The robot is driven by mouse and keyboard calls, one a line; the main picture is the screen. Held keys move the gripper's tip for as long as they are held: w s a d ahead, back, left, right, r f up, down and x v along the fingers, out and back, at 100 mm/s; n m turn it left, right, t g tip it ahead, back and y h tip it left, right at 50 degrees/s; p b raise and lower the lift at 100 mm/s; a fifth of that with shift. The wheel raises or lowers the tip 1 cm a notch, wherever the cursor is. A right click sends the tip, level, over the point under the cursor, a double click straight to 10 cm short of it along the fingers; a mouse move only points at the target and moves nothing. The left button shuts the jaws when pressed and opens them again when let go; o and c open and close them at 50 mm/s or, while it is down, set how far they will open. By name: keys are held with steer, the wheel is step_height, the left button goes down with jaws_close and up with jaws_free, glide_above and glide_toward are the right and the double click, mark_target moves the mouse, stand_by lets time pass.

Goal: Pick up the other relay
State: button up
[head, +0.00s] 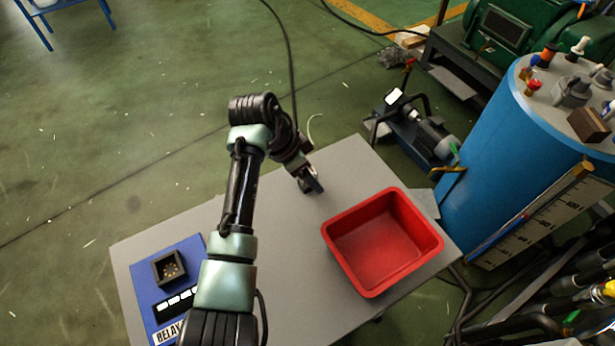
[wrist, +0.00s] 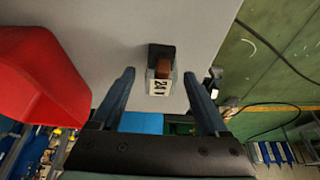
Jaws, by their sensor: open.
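A small relay (wrist: 161,64) with a dark body, a brown-orange part and a white label reading "24 V" sits on the grey table (wrist: 205,28) in the wrist view. My gripper (wrist: 160,76) is open, with one finger on each side in the picture. The relay appears between the fingertips, slightly beyond them, with gaps on both sides. In the head view my gripper (head: 311,180) is low over the table's far part, left of the red bin (head: 383,241). The relay cannot be told apart from the dark gripper there.
The red bin looks empty. A blue relay board (head: 184,258) with a black socket (head: 169,268) lies at the table's left, partly behind my arm. A blue tank (head: 537,150) and a small pump (head: 432,139) stand beyond the table's right side. The table between board and bin is clear.

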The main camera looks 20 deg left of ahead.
jaws_close()
stand_by(0.3)
